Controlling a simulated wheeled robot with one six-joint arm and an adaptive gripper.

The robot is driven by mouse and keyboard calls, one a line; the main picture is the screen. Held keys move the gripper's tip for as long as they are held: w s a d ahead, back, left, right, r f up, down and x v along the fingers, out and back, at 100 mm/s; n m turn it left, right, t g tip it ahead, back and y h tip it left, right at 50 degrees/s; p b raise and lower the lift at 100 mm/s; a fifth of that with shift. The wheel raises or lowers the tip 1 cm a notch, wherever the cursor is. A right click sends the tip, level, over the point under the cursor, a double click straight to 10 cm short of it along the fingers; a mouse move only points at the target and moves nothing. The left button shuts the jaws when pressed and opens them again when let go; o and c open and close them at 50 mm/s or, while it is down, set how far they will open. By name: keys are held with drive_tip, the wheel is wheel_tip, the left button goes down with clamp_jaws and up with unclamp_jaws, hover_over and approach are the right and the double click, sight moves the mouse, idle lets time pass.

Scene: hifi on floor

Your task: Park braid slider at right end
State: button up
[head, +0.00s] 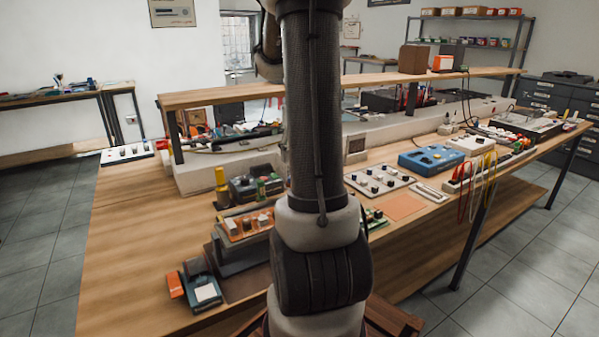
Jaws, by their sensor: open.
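I cannot make out the braid slider for certain; the controls on the bench are too small to tell apart. A white panel with several dark knobs (380,183) lies right of my arm. A narrow pale strip (430,193) lies just right of it, near the bench's front edge. Another white panel with dark controls (127,153) lies at the bench's far left end. My arm rises through the middle of the head view and hides part of the bench. My gripper is not in view.
The wooden bench (130,230) is clear at its left front. A raised shelf (215,95) runs along its back. A blue box (430,158), red and yellow cables (478,185) and an orange-topped unit (247,224) stand on it. Grey tiled floor (545,250) is open at the right.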

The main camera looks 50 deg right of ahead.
drive_tip(key=shift+r, duration=1.65)
